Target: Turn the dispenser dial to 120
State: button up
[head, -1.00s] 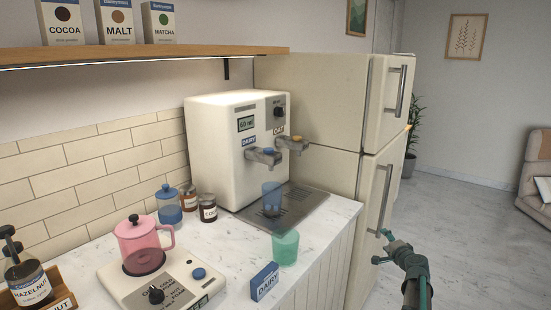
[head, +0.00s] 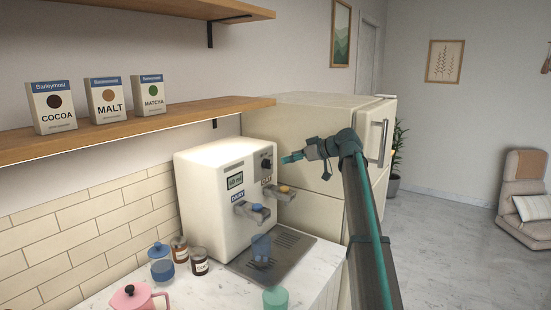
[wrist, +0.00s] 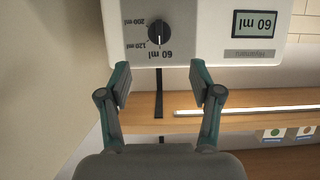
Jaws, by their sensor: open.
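The white dispenser (head: 207,190) stands on the counter against the fridge. Its black dial (head: 266,164) is at the upper right of its front face. In the wrist view, which is upside down, the dial (wrist: 159,32) has marks for 60, 120 and 200 ml, and its light pointer line is toward 60 ml. The display (wrist: 262,24) reads 60 ml. My gripper (head: 288,159) is open and empty, just in front of the dial and apart from it. In the wrist view its two fingertips (wrist: 160,80) are spread on either side of the dial's line.
A green cup (head: 275,298) is in front. A wooden shelf (head: 190,120) with several boxes is above left. The fridge (head: 310,120) stands close behind.

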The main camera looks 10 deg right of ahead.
aim_at(270, 163)
jog(key=p+x, duration=0.2)
jog(key=x, duration=0.8)
jog(key=shift+w+f+p, duration=0.1)
jog(key=shift+p, duration=0.3)
jog(key=shift+c, duration=0.2)
jog(key=c, duration=1.1)
